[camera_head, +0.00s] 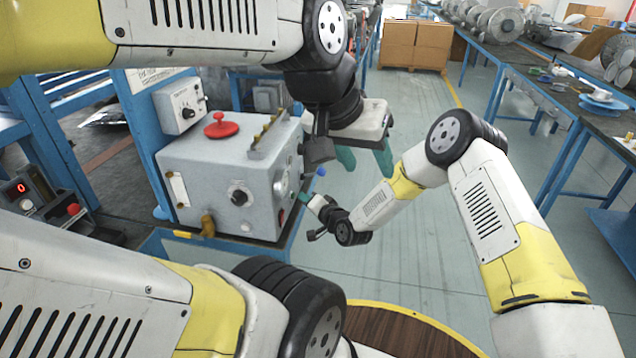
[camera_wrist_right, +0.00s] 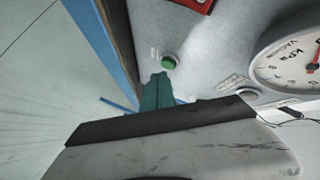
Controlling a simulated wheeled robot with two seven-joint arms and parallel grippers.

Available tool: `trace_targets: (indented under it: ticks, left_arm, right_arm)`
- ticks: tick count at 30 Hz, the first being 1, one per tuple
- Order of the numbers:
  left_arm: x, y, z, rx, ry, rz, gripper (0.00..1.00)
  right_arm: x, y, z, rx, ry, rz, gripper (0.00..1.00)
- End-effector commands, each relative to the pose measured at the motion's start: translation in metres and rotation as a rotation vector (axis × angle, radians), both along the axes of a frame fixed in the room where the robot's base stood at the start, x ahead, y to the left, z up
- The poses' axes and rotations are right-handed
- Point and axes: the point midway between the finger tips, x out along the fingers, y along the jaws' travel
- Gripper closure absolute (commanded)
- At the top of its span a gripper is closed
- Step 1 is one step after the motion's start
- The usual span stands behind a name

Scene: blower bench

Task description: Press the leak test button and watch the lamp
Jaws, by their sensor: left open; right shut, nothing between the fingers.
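The grey test box (camera_head: 215,170) stands on the blue bench in the head view. Its right side panel faces my right gripper (camera_head: 303,197). In the right wrist view, a green round button (camera_wrist_right: 170,63) sits on this panel. My right gripper's teal fingers (camera_wrist_right: 157,80) are shut and empty, with tips just short of the button in the picture; I cannot tell whether they touch it. A pale round fitting (camera_wrist_right: 248,93), possibly an unlit lamp, sits beside a printed label. My left gripper (camera_head: 366,167) is open and empty, hanging right of the box.
A dial gauge (camera_wrist_right: 292,62) and a red plate (camera_wrist_right: 199,4) are on the same panel.

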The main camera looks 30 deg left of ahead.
Motion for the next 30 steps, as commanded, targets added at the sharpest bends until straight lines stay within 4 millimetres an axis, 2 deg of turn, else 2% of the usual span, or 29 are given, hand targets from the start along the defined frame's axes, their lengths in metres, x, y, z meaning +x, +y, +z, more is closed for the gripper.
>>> trace_targets:
  ticks: [30]
  left_arm:
    - [0.0000,0.0000,0.0000,0.000,0.000,0.000,0.49]
  right_arm:
    - [-0.0024,0.0100,0.0002,0.000,0.000,0.000,1.00]
